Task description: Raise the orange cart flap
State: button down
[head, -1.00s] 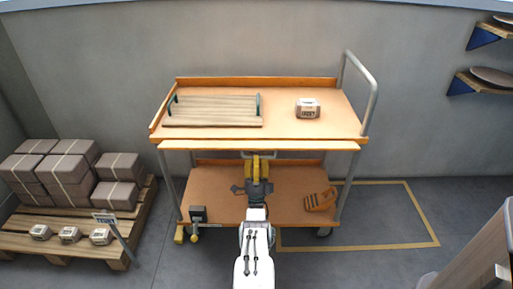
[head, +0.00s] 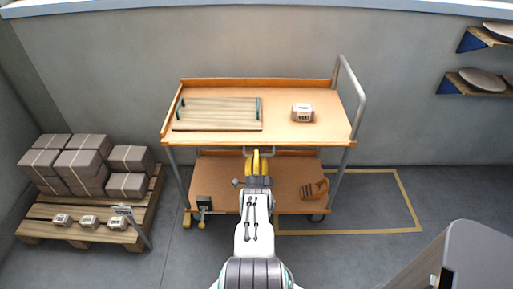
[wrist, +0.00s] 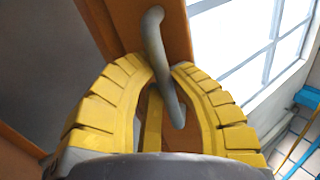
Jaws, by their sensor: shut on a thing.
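The orange cart (head: 285,130) stands against the back wall with an upper deck and a lower shelf (head: 290,190). Along the front edge of the upper deck I cannot clearly separate the flap from the deck in the head view. A grey bar handle (head: 262,151) shows just below that edge. My gripper (head: 257,158) has yellow fingers and reaches up to this handle from the front. In the wrist view, the handle (wrist: 158,60) passes between my fingers, which are shut on it, and the orange flap panel (wrist: 180,35) is behind it. My fingers hide part of the handle.
A wooden tray (head: 220,115) and a small box (head: 302,112) lie on the upper deck. An orange glove-like item (head: 314,190) lies on the lower shelf. A pallet (head: 140,215) with boxes stands left. A grey cabinet (head: 465,255) is at front right. Floor right of the cart is clear.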

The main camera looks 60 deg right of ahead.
jog(key=r+g+y+p, duration=0.1)
jog(key=p, duration=0.2)
jog(key=r+g+y+p, duration=0.1)
jog(key=y+p, duration=0.1)
jog(key=p, duration=0.1)
jog(key=d+r+g+y+p, duration=0.1)
jog(key=y+p, duration=0.1)
jog(key=p, duration=0.1)
jog(key=shift+w+r+p, duration=0.3)
jog(key=shift+w+p, duration=0.05)
jog(key=shift+p, duration=0.05)
jog(key=shift+w+d+g+y+p, duration=0.1)
jog(key=shift+g+y+p, duration=0.1)
jog(key=shift+g+y, duration=0.25)
jog(key=shift+d+g+y+p, duration=0.15)
jog(key=shift+g+y, duration=0.1)
jog(key=shift+y, duration=0.3)
jog(key=c, duration=1.1)
grip_release()
jog(key=shift+r, duration=0.1)
jog(key=shift+v, duration=6)
jog(key=shift+r, duration=0.1)
